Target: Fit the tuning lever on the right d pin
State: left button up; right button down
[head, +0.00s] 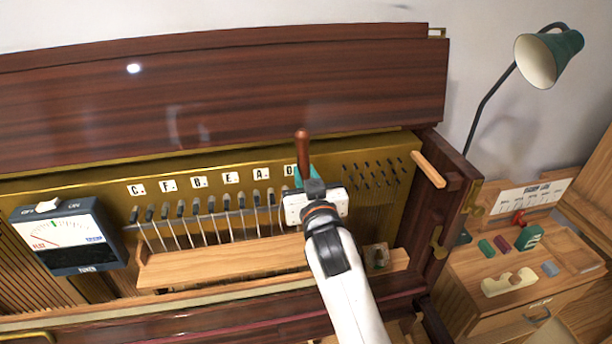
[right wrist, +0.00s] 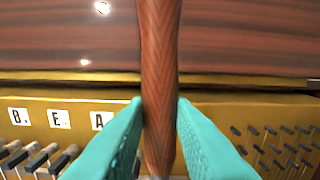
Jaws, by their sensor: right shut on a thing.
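The tuning lever (head: 303,152) has a reddish-brown wooden handle and stands about upright in the head view. My right gripper (head: 305,178) is shut on the handle, its teal fingers on either side; the handle also fills the middle of the right wrist view (right wrist: 159,80). The lever's lower end is hidden behind my gripper, so I cannot tell whether it sits on a pin. The row of tuning pins (head: 210,204) runs below letter labels. The D label (head: 289,170) is just left of the lever. My left gripper is not in view.
A tuning meter (head: 70,236) stands at the left of the open piano. More pins (head: 372,176) lie right of my gripper. A wooden rail (head: 220,262) runs below the row. A green lamp (head: 548,56) and a side cabinet (head: 480,265) with small items stand at the right.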

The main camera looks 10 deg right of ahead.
jog(key=shift+w+r, duration=0.1)
jog(key=shift+w, duration=0.05)
jog(key=shift+w, duration=0.4)
jog(key=shift+w, duration=0.1)
jog(key=shift+w, duration=0.45)
jog(key=shift+w, duration=0.4)
dwell(0.4)
jog(key=shift+w, duration=0.4)
